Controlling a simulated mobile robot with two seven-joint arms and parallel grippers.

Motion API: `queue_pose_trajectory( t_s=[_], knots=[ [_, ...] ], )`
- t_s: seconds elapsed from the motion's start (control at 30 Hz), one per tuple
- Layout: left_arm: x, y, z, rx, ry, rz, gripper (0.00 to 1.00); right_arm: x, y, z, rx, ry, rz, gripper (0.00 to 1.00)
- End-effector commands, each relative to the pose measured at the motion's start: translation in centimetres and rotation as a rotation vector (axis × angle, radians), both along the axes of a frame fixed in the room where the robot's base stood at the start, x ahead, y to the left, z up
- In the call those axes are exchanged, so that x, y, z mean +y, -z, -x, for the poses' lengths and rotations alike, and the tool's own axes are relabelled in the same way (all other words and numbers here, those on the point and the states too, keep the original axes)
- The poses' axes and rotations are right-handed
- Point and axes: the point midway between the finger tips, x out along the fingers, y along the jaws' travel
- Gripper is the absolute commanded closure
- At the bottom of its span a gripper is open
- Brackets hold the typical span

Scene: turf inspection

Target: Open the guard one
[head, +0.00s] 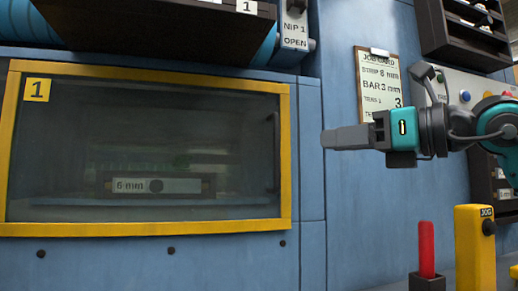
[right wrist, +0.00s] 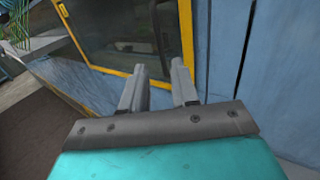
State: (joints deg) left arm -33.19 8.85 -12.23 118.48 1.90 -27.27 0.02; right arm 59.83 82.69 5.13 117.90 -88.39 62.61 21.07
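Guard one (head: 200,110) is a dark see-through panel in a yellow frame with a yellow "1" label at its top left. It sits flat against the blue machine front and looks closed. A dark upright handle (head: 276,150) is at the panel's right side. My right gripper (head: 328,139) points left, just right of the guard's yellow frame, about level with the handle. In the right wrist view its two fingers (right wrist: 160,85) are apart with nothing between them; the guard's yellow frame (right wrist: 187,35) lies beyond. My left gripper is not in view.
Behind the panel is a bar labelled "6 mm" (head: 157,186). A "NIP 1 OPEN" sign (head: 295,32) is above right. A job card (head: 372,85) hangs on the blue wall. A red-handled item (head: 426,250) and a yellow JOG post (head: 474,250) stand below my right arm.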

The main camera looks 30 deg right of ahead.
Motion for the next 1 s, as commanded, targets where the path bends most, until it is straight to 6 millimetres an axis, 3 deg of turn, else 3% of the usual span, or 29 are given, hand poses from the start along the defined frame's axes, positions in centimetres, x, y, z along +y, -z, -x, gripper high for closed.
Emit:
queue_pose_trajectory(
  t_s=[0.17,0.33,0.63,0.8,1.0],
  knots=[
    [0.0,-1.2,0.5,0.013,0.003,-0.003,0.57,0.7,-0.4,-1.8,0.003,-0.004,-0.001,0.71],
    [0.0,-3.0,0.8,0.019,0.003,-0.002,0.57,2.1,-0.6,-5.0,0.002,-0.009,-0.002,0.71],
    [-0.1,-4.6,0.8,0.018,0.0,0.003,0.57,3.9,-0.2,-10.2,0.002,-0.006,-0.002,0.71],
    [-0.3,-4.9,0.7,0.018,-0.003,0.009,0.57,4.4,-0.1,-11.6,-0.001,-0.003,-0.001,0.71],
    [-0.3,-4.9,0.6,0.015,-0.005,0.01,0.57,4.5,0.1,-12.0,0.001,-0.003,0.0,0.71]
  ],
)
